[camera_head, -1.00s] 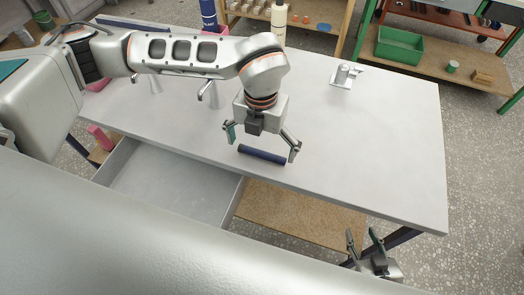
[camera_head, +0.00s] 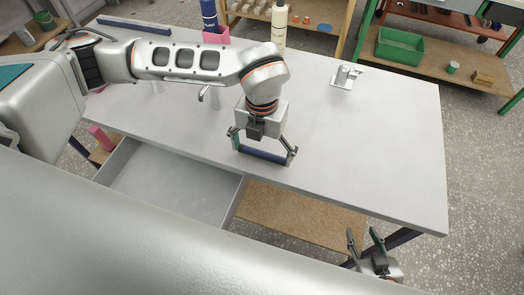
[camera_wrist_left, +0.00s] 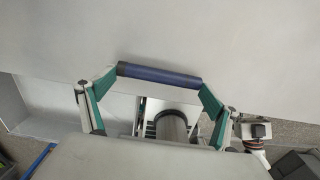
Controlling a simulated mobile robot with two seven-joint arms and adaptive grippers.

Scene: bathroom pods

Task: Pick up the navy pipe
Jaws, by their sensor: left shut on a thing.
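The navy pipe (camera_head: 262,155) lies lengthwise between the two fingers of my left gripper (camera_head: 263,153), at the front part of the grey table. In the left wrist view the navy pipe (camera_wrist_left: 160,74) spans from one green fingertip to the other, and my left gripper (camera_wrist_left: 159,78) is shut on its two ends. Whether the pipe still touches the tabletop I cannot tell. My right gripper (camera_head: 364,242) is low at the lower right, beyond the table's front edge, with its fingers apart and nothing between them.
The table (camera_head: 375,150) is mostly clear on the right. A metal fixture (camera_head: 346,76) stands at its back. An open drawer (camera_head: 170,183) juts out at the front left. A pink holder (camera_head: 216,35) with a navy cylinder stands at the back. A green bin (camera_head: 400,45) sits on a shelf behind.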

